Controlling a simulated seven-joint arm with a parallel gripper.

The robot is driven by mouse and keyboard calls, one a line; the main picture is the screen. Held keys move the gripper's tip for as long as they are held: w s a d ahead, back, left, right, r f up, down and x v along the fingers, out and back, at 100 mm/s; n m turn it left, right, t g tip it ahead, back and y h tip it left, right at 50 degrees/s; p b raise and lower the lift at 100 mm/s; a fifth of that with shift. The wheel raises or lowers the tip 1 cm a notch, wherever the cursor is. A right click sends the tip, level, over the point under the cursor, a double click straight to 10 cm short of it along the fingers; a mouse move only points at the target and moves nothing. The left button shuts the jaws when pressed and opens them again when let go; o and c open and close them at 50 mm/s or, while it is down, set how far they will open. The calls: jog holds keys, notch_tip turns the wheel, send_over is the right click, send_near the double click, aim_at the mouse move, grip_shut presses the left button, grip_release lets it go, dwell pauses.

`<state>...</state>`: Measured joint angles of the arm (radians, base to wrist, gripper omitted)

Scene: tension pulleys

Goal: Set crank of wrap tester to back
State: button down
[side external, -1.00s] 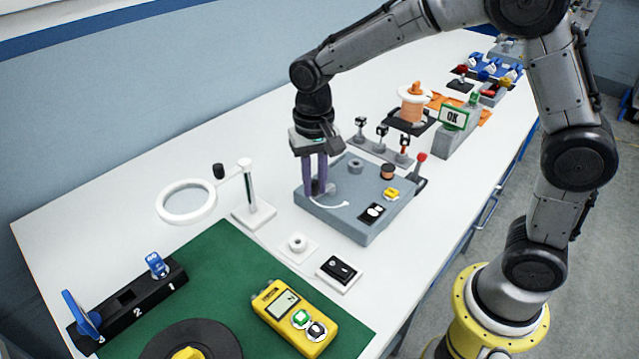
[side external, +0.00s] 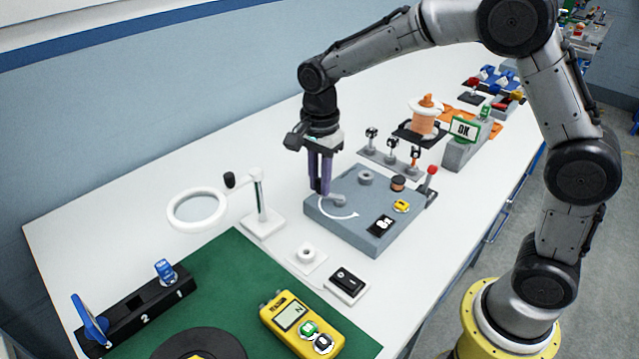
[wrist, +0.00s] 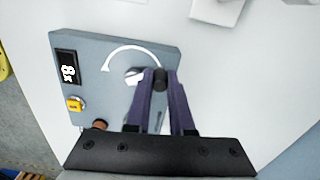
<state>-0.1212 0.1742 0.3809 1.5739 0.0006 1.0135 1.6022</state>
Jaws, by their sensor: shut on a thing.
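The wrap tester (side external: 365,232) is a grey box on the white bench, with a white curved mark on its top. It also shows in the wrist view (wrist: 87,45). Its crank has a pale hub (wrist: 133,76) inside the curve and a dark knob (wrist: 160,78) at its outer end. My gripper (side external: 321,190) points down at the box's left corner in the side view. Its purple fingers (wrist: 160,84) are shut on the crank's knob. In the side view the fingers hide the knob, and the pale crank arm (side external: 339,200) shows beside them.
On the tester are a yellow part (side external: 401,206), a black display (side external: 381,225) and a copper spool (side external: 398,184). A red-tipped lever (side external: 431,175) stands at its right edge. A magnifier ring (side external: 197,209) stands left, and small posts (side external: 392,150) stand behind.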

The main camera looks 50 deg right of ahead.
jog(key=m, duration=0.1)
jog(key=d+m, duration=0.1)
jog(key=m, duration=0.1)
jog(key=d+m, duration=0.1)
jog(key=m, duration=0.1)
jog(key=shift+w+r, duration=0.15)
jog(key=shift+w, duration=0.2)
jog(key=shift+m, duration=0.4)
jog(key=c, duration=0.8)
grip_release()
notch_tip(320, 180, up, 14)
jog(key=shift+s+f, duration=0.1)
jog(key=shift+f, duration=0.05)
